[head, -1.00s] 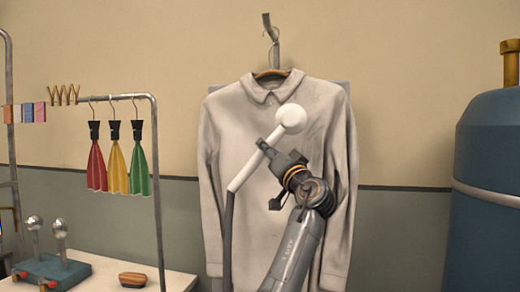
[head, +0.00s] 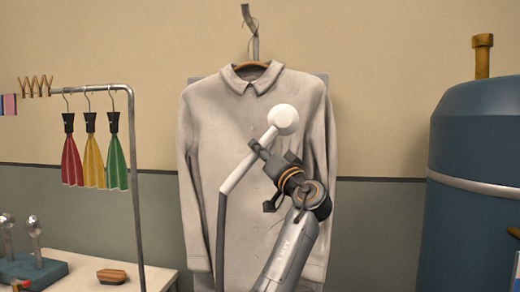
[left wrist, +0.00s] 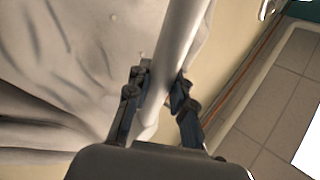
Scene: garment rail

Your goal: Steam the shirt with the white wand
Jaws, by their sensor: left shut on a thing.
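The pale grey shirt (head: 215,150) hangs on a wooden hanger (head: 251,64) from a wall hook, in front of a grey board. The white wand (head: 250,160) has a round head (head: 283,120) and a dark hose (head: 221,240) hanging from its lower end. My left gripper (head: 260,150) is shut around the wand's shaft, in front of the shirt's chest. The wand is tilted, head up and to the right. In the left wrist view the fingers (left wrist: 158,95) grip the shaft (left wrist: 178,45), with the shirt (left wrist: 60,60) behind. I cannot tell whether the head touches the cloth. My right gripper is not seen.
A metal rail (head: 134,180) at left holds red, yellow and green garments (head: 92,150) on hangers. Below it a white table (head: 150,277) carries a brush (head: 111,276) and a blue stand (head: 35,268). A large blue tank (head: 480,180) stands at right.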

